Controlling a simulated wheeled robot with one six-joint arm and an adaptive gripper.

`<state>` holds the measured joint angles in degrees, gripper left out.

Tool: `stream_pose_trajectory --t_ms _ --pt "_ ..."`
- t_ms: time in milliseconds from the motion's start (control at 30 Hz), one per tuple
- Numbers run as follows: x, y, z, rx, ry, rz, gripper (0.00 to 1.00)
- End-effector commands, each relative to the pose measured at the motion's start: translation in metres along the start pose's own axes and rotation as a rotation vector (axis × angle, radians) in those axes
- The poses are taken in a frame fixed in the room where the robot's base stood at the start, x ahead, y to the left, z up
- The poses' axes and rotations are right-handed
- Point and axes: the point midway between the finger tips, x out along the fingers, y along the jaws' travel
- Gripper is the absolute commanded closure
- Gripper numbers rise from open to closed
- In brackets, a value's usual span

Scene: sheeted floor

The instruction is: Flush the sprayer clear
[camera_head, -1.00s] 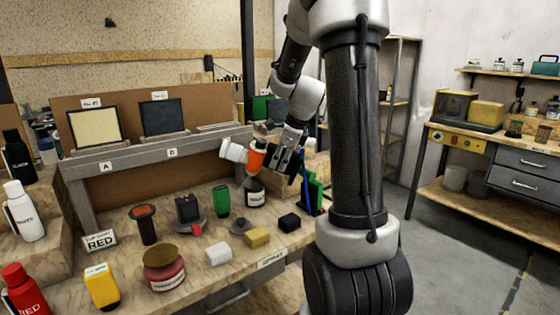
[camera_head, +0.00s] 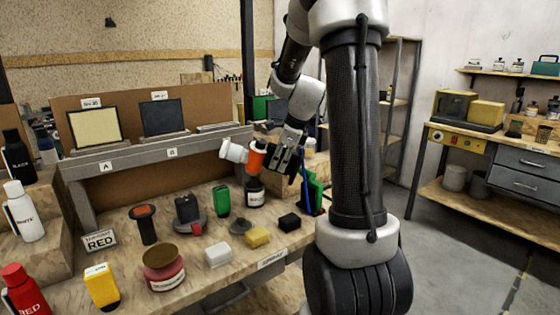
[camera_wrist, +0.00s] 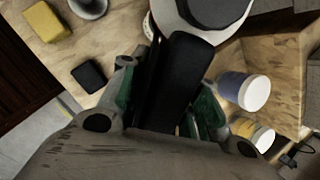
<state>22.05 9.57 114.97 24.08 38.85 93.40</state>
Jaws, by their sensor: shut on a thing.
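The sprayer (camera_head: 235,151) has a white cup pointing left and an orange section beside my gripper. My gripper (camera_head: 284,158) is shut on it above the bench. In the wrist view, a black handle-like part (camera_wrist: 178,75) lies between the green-padded fingers of my gripper (camera_wrist: 165,95), with a white round part beyond it. A dark bottle with a white label (camera_head: 255,192) stands just below the orange section. I cannot tell whether the sprayer touches it. The sprayer's nozzle is not clearly visible.
On the bench stand a red-labelled jar (camera_head: 164,268), a yellow bottle (camera_head: 101,287), a white block (camera_head: 217,254), a yellow sponge-like block (camera_head: 257,237) and a black block (camera_head: 290,222). A blue-white cup (camera_wrist: 245,90) is right of my fingers. Panels stand on a raised shelf behind.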

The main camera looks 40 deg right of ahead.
Motion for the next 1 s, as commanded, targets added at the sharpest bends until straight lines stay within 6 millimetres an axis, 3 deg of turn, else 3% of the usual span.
stream_pose_trajectory --t_ms 167,700,1000 --pt "-0.005 -0.002 0.002 -0.001 -0.001 -0.004 0.77" --pt "-0.051 -0.012 0.020 -0.001 -0.002 -0.003 0.77" --pt "-0.056 -0.013 0.022 -0.001 -0.001 -0.002 0.77"
